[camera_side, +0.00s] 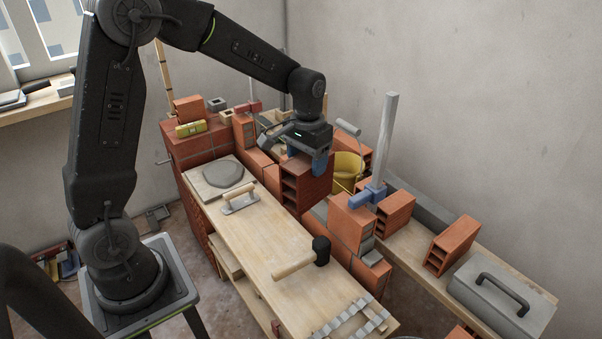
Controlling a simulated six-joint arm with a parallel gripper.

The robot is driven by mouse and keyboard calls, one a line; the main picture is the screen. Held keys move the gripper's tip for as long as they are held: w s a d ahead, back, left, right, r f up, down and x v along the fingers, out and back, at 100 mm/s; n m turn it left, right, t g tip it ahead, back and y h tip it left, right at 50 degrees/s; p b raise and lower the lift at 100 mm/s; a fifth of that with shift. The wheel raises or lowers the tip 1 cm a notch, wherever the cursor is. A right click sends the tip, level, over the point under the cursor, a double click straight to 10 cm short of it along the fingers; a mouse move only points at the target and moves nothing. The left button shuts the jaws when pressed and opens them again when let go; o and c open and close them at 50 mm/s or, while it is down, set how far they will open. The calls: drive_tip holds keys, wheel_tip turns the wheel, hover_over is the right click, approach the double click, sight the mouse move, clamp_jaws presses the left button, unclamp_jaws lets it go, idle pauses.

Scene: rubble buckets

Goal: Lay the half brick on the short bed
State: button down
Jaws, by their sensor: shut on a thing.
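My gripper (305,157) is above the brick wall, behind the workboard, pointing down. It is shut on a dark red hollow brick (309,188), which I take to be the half brick. Its open cells face left, and a blue fingertip shows on its right side. Below and right of it, a grey strip (320,210) on the low wall (372,273) shows in part; it may be the short bed. The held brick hides much of that spot, so I cannot tell whether it touches the wall.
An orange brick (349,221) stands close on the right, beside a blue clamp (370,194) on a tall post (385,137). A yellow bucket (347,168) is behind. The wooden board (262,239) in front holds a trowel (240,203) and a mallet (295,264).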

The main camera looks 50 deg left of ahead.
drive_tip(key=w+a+n, duration=1.3)
drive_tip(key=w+n, duration=0.2)
drive_tip(key=n, duration=0.1)
drive_tip(key=f, duration=0.5)
drive_tip(key=shift+w+d+f, duration=0.1)
drive_tip(key=shift+d+f, duration=0.05)
drive_tip(key=shift+d, duration=0.25)
wheel_tip(320, 180, down, 13)
drive_tip(key=shift+f, duration=1)
idle(1.4)
drive_tip(key=c, duration=0.6)
unclamp_jaws()
drive_tip(key=o, duration=0.5)
drive_tip(key=shift+c, duration=0.2)
